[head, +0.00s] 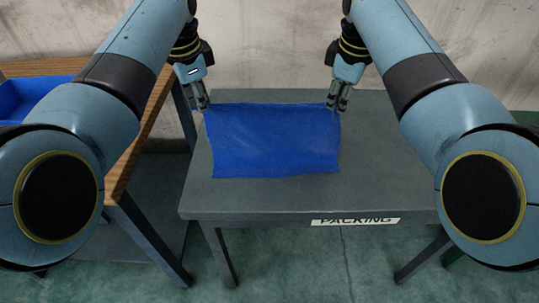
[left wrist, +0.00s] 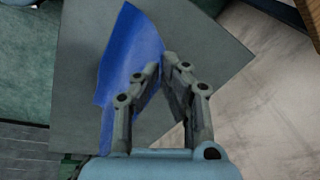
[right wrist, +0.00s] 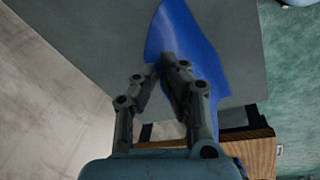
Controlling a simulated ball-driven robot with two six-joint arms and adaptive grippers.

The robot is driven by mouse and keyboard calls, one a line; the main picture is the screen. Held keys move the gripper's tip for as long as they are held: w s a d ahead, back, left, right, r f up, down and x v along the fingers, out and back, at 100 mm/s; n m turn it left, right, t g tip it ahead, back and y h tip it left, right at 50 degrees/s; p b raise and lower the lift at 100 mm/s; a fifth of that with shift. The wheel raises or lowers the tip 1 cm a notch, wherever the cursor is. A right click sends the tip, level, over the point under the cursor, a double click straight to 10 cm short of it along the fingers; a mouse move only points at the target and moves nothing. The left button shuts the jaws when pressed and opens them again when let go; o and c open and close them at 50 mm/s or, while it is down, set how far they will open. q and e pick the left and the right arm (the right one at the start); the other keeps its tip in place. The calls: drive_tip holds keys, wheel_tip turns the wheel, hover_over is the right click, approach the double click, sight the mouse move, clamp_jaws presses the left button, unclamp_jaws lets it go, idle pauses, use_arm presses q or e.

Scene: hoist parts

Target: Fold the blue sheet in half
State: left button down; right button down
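The blue sheet (head: 272,142) lies spread on the grey table, with faint wrinkles and its near edge toward the table's front. My left gripper (head: 204,104) is at the sheet's far left corner. In the left wrist view its fingertips (left wrist: 162,66) are nearly together with the sheet's edge between them. My right gripper (head: 335,104) is at the far right corner. In the right wrist view its fingertips (right wrist: 162,66) are also close together at the sheet's edge. The sheet (left wrist: 130,50) (right wrist: 190,45) runs away from both grippers. The exact pinch points are partly hidden by the fingers.
The grey table (head: 390,185) carries a "PACKING" label (head: 355,221) on its front edge and is bare around the sheet. A wooden-topped bench (head: 140,140) with a blue bin (head: 30,92) stands at left. A wall (head: 270,50) is behind the table.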

use_arm(q)
drive_tip(key=shift+a, duration=0.3)
use_arm(e)
drive_tip(key=shift+d, duration=0.3)
